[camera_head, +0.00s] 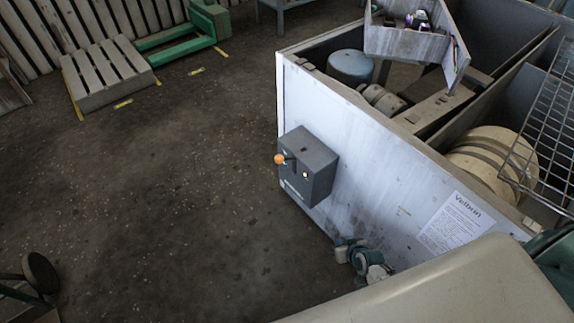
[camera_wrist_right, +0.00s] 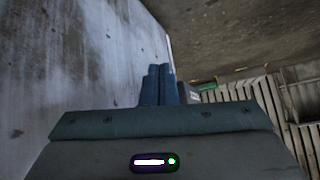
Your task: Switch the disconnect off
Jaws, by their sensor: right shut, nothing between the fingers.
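The disconnect is a dark grey box (camera_head: 312,168) mounted on the outside of the pale metal housing wall. My left gripper is not in view.
The housing wall (camera_head: 370,165) runs close along my right gripper. A labelled sheet (camera_head: 455,222) is on it. An open-topped compartment holds a blue-topped drum (camera_head: 351,66), and a tray (camera_head: 405,44) sits above. The floor (camera_head: 180,190) left of the box is clear; a pallet (camera_head: 108,75) lies farther back.

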